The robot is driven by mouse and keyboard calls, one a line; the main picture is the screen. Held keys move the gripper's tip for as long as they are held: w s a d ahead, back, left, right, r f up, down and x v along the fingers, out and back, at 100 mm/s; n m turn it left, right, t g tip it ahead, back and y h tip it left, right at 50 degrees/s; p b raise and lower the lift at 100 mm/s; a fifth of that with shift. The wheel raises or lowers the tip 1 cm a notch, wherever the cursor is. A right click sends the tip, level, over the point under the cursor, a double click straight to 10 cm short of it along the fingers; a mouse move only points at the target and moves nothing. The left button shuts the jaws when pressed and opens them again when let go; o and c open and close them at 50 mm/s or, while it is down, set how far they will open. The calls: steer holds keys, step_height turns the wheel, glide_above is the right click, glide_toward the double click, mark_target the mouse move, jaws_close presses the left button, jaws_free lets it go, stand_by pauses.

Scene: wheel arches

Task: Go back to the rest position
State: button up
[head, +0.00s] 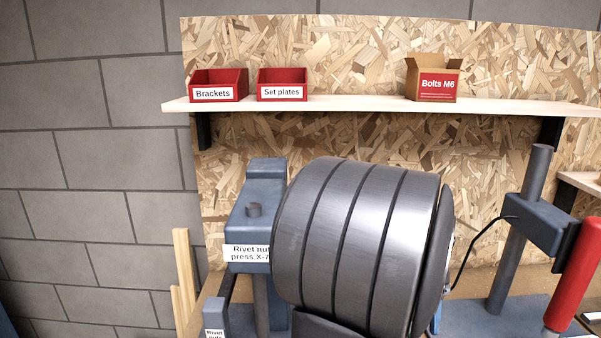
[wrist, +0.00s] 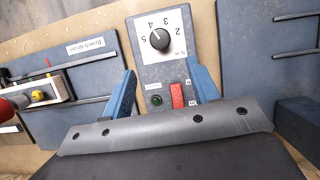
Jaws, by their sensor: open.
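My gripper (wrist: 161,68) shows in the wrist view with its two blue fingers spread apart. Nothing is between the fingertips that I can see as held. Behind them is a grey control panel (wrist: 180,60) with a black dial, a red switch (wrist: 177,95) and a green button (wrist: 156,100). I cannot tell how far the fingers are from the panel. In the head view the gripper is almost wholly hidden behind my large dark grey arm. No wheel arch can be made out in either view.
A rivet nut press (head: 250,215) stands left of my arm. At right are a dark post (head: 520,220) and a red cylinder (head: 577,270). The shelf (head: 350,104) holds a Brackets bin (head: 218,84), a Set plates bin (head: 282,83) and a Bolts M6 box (head: 432,78).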

steer(key=x, duration=1)
steer(key=shift+s+f, duration=0.2)
steer(key=shift+s, duration=0.05)
steer(key=m+y, duration=0.1)
steer(key=m, duration=0.1)
steer(key=m+y, duration=0.1)
steer(key=m, duration=0.2)
steer(key=shift+d, duration=0.2)
steer(key=m, duration=0.2)
steer(key=m+t+y, duration=0.1)
steer(key=m, duration=0.2)
steer(key=shift+d+t+y, duration=0.15)
steer(key=shift+t+y, duration=0.15)
steer(key=m, duration=0.2)
steer(key=m+t+y, duration=0.1)
steer(key=m, duration=0.1)
steer(key=shift+s+m, duration=0.25)
steer(key=shift+m, duration=0.05)
steer(key=m+t, duration=0.2)
steer(key=m, duration=0.2)
steer(key=shift+s, duration=0.1)
